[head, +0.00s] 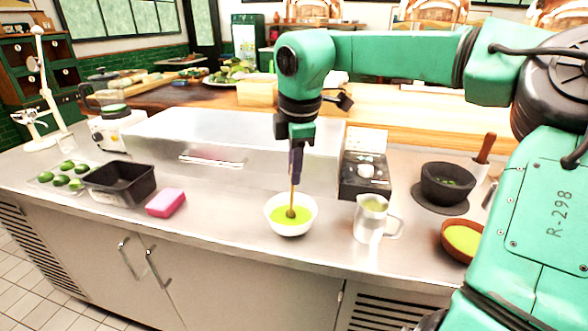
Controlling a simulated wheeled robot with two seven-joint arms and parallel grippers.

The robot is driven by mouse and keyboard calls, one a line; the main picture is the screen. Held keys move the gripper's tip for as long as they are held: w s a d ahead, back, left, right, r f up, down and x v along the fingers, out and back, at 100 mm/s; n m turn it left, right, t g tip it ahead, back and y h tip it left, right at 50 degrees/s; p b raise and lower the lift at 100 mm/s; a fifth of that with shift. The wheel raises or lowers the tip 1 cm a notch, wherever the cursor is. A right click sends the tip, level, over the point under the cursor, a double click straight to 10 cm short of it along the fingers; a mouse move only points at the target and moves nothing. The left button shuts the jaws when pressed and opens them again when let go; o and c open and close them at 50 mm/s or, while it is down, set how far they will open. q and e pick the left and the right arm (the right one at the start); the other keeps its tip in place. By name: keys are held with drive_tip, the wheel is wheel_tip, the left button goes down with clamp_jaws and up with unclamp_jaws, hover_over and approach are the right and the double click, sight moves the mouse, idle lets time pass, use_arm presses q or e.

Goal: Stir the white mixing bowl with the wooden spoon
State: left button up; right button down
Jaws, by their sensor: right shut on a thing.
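The white mixing bowl (282,230) stands on the steel counter near its front edge, with bright green liquid (277,213) in it. The wooden spoon (292,198) is upright, its head dipping into the liquid near the middle of the bowl. My right gripper (296,165) is directly above the bowl, pointing down and shut on the spoon's upper handle. My left gripper is out of view.
Further right are a dark mortar (446,186) and a brown bowl (460,240). A pink sponge (165,203) and a black bin (120,186) lie left. A raised steel box (220,150) stands behind.

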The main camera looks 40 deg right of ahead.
drive_tip(key=r+p, duration=0.1)
drive_tip(key=r, duration=0.1)
drive_tip(key=s+r+p, duration=0.1)
drive_tip(key=r, duration=0.2)
drive_tip(key=shift+a+p, duration=0.2)
drive_tip(key=shift+p, duration=0.15)
idle(0.5)
wheel_tip(320, 180, up, 5)
drive_tip(key=p, duration=0.4)
idle(0.8)
